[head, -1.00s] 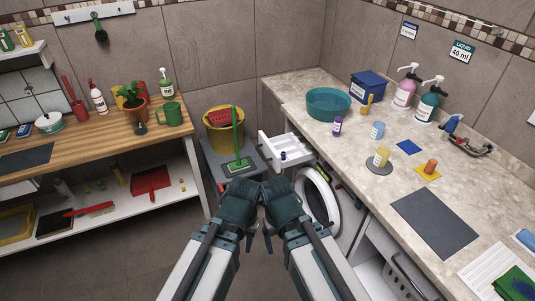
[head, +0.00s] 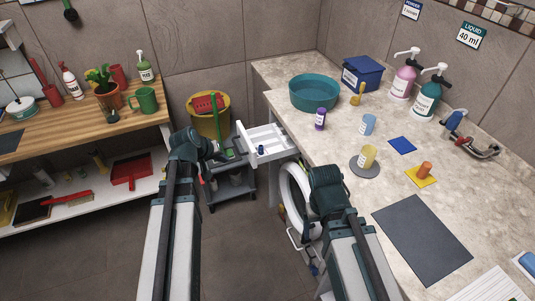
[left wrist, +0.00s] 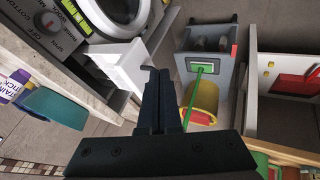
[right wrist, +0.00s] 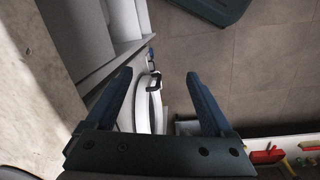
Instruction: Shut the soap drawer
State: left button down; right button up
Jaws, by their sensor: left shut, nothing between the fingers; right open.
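The soap drawer (head: 268,150) is a white, compartmented tray pulled out at the counter's left end, above the round washer door (head: 296,192). My right gripper (head: 304,254) is low in front of the washer, pointing down. In the right wrist view its fingers (right wrist: 160,78) are open and empty.
A grey cart (head: 230,185) and a yellow bucket (head: 211,123) stand left of the drawer. The counter (head: 330,150) above holds a teal basin (head: 314,93) and several small items. The floor (head: 250,250) between the arms is clear.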

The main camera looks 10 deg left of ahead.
aim_at(287, 147)
pick_arm(q)
jog(key=w+d+f+b, duration=0.4)
jog(key=w+f+b, duration=0.3)
jog(key=w+b, duration=0.1)
jog(key=shift+w+d+f, duration=0.3)
jog(key=shift+w+f, duration=0.05)
jog(key=shift+w, duration=0.2)
pick_arm(e)
notch_tip(287, 147, down, 8)
jog(key=shift+w+d, duration=0.2)
jog(key=shift+d, duration=0.15)
pick_arm(q)
jog(key=w+d, duration=0.3)
jog(key=d, duration=0.1)
jog(key=w+d, duration=0.3)
jog(key=d, duration=0.2)
jog(key=w+d, duration=0.3)
jog(key=d, duration=0.2)
jog(key=shift+w+d, duration=0.15)
jog(key=shift+w, duration=0.1)
jog(key=shift+s, duration=0.1)
